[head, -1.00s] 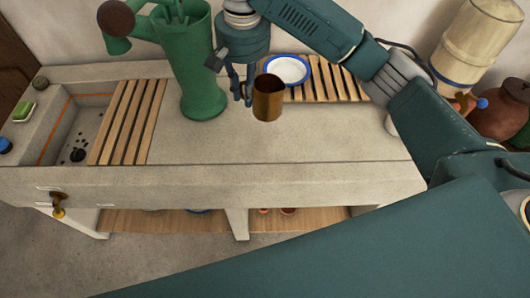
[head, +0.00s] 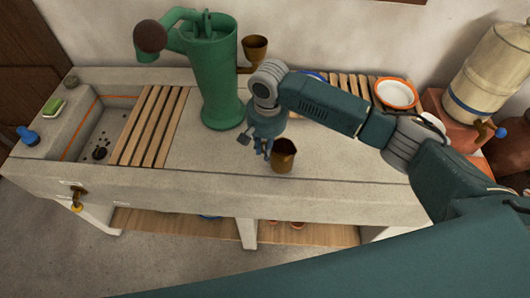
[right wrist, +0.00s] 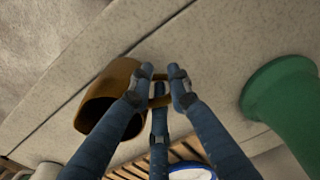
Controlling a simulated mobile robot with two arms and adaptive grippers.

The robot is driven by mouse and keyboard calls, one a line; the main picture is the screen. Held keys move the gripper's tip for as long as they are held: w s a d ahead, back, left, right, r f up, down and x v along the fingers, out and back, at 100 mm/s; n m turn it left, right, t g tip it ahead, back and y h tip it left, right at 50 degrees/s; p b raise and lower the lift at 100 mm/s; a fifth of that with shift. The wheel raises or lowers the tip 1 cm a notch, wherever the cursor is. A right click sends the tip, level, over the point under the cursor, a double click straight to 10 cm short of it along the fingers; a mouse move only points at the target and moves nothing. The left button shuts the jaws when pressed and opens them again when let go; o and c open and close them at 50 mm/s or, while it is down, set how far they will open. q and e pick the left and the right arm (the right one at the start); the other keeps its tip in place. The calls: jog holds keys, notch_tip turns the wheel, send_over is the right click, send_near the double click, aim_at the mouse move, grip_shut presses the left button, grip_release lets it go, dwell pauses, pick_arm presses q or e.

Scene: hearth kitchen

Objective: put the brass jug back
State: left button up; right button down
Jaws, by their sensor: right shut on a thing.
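The brass jug (head: 284,155) is upright, in front of the green pump and to its right, over the front part of the stone counter. My right gripper (head: 267,151) is at the jug's left side, shut on its handle. In the right wrist view the gripper's fingers (right wrist: 161,92) close around the handle, and the jug's body (right wrist: 97,104) lies to their left. I cannot tell whether the jug's base touches the counter. My left gripper is not in view.
A green pump (head: 220,80) stands at the back, with a brass cup (head: 255,47) beside it. A wooden slatted rack (head: 152,125) lies by the sink at left. An orange-rimmed dish (head: 396,93) is at back right. The counter (head: 200,150) between is clear.

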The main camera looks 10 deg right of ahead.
jog(key=shift+f, duration=1.4)
jog(key=shift+f, duration=0.1)
jog(key=c, duration=1.6)
grip_release()
jog(key=shift+s+d+r+b, duration=0.1)
jog(key=shift+r+b, duration=0.45)
jog(key=shift+r, duration=2.55)
jog(key=shift+s+d+r+b, duration=0.1)
jog(key=shift+r+b, duration=0.45)
jog(key=shift+r, duration=2.5)
